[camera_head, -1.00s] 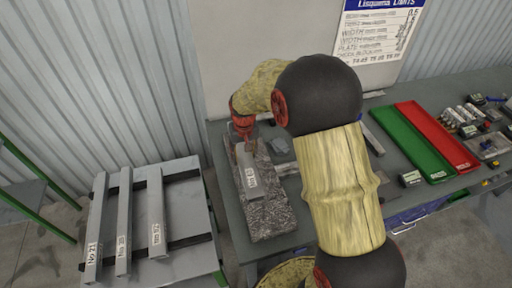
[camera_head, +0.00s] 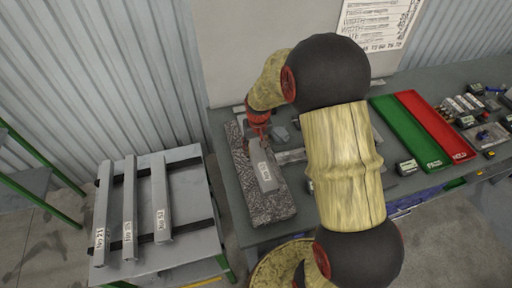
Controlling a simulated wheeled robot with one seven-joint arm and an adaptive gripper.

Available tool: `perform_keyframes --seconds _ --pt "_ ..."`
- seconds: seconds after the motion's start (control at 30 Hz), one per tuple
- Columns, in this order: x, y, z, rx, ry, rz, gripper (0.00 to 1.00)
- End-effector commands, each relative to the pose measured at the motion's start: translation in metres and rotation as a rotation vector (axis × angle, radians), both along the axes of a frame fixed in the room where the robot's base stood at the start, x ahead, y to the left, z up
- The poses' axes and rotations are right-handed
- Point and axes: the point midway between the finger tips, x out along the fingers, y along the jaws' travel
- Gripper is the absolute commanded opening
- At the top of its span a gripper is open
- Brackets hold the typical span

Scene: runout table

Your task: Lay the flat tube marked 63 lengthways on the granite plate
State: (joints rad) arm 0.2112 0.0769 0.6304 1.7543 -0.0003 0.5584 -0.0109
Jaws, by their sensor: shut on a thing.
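The granite plate (camera_head: 273,211) is a long, dark speckled slab near the left end of the bench. A short grey flat tube (camera_head: 261,158) with a white label lies along its length, in line with it. The label's number is too blurred to read surely. My gripper (camera_head: 260,134) is at the tube's far end and shut on it, with the fingers small and partly hidden. I cannot tell whether the tube touches the plate or is just above it.
A grey stand (camera_head: 187,244) at the left carries three labelled tubes (camera_head: 130,205) on dark rails. Green (camera_head: 410,135) and red (camera_head: 436,128) trays lie on the bench at the right, beside small gauges and parts. Grey pieces lie just right of the plate.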

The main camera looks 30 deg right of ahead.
Motion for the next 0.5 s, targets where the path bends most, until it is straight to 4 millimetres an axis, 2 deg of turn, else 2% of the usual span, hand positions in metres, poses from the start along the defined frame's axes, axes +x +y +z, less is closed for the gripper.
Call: perform_keyframes --seconds 0.5 --pt "0.001 0.000 -0.043 0.000 -0.001 0.000 0.00"
